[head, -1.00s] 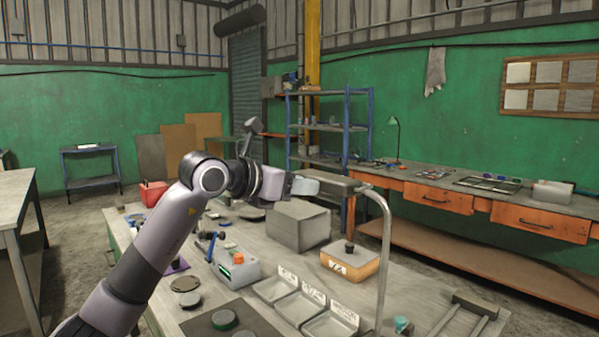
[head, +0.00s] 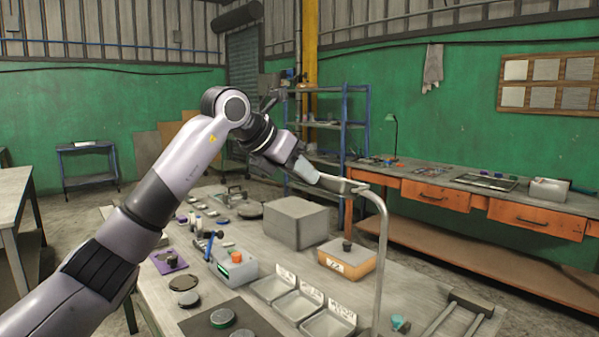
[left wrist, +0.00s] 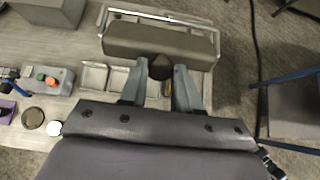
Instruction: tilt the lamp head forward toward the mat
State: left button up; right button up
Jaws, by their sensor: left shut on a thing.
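The lamp is a pale bent tube post (head: 384,240) at the right of the workbench, with a grey lamp head (head: 345,187) at its top. In the left wrist view the lamp head (left wrist: 160,42) is a broad olive-grey bar inside the tube frame. My left gripper (head: 318,178) reaches down to the head's left side. In the left wrist view its fingers (left wrist: 160,82) are on either side of a dark round knob (left wrist: 160,67) at the head's near edge and shut on it. The dark mat (head: 255,314) lies low on the bench. My right gripper is out of view.
Three metal trays (head: 300,304) lie below the lamp. An orange-and-grey box (head: 346,262) with a black knob, a large grey block (head: 296,222) and a grey box with an orange button (head: 234,268) stand near. A metal frame (head: 458,316) is at front right.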

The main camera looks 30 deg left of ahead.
pick_arm(q)
jog(key=o, duration=1)
jog(key=shift+o, duration=0.2)
jog(key=b+v, duration=0.1)
jog(key=v, duration=0.6)
